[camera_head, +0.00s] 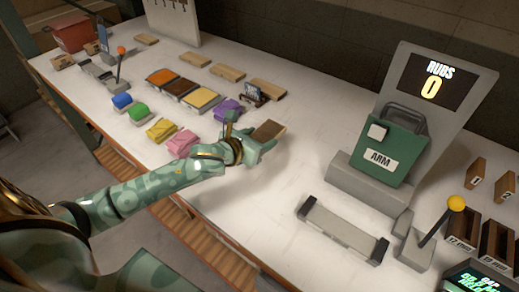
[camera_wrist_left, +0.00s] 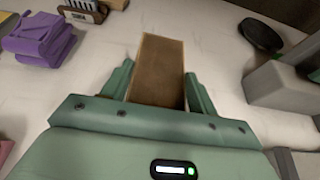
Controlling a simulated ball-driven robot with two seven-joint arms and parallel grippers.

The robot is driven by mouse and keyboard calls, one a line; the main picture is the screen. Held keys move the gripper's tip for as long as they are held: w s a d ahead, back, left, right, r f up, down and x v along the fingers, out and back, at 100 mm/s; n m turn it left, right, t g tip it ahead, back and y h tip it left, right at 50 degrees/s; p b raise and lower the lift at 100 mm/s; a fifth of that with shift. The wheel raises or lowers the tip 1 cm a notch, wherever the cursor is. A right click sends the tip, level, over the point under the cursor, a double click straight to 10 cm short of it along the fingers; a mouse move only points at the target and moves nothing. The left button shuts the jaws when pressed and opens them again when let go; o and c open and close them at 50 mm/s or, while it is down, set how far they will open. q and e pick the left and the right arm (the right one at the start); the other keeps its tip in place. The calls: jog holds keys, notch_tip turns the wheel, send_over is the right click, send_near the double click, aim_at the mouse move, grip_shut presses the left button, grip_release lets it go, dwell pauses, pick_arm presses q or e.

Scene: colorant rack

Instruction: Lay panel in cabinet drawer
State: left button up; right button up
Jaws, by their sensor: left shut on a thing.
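My left gripper (camera_head: 256,143) is shut on a flat brown panel (camera_head: 269,130), which sticks out ahead of the fingers over the white worktop. In the left wrist view the panel (camera_wrist_left: 158,62) stands between the two green fingers of the gripper (camera_wrist_left: 158,85), one finger at each side edge. I cannot tell whether the panel touches the worktop. No cabinet drawer can be made out for certain. Dark brown open boxes (camera_head: 463,232) with labels stand at the right edge. My right gripper is not in view.
A grey rail (camera_head: 343,230) and a yellow-knobbed lever (camera_head: 456,203) are in front. Purple folded cloth (camera_head: 228,111) and colour trays (camera_head: 203,98) lie left. Worktop between is clear.

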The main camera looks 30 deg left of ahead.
pick_arm(q)
jog(key=shift+w+a+f, duration=0.15)
jog(key=shift+w+f, duration=0.05)
jog(key=shift+f, duration=0.1)
jog(key=f, duration=0.1)
jog(key=f+b, duration=0.2)
jog(key=f, duration=0.1)
jog(key=shift+w+a, duration=0.15)
jog(key=shift+w, duration=0.15)
jog(key=shift+r, duration=0.1)
jog(key=o, duration=1)
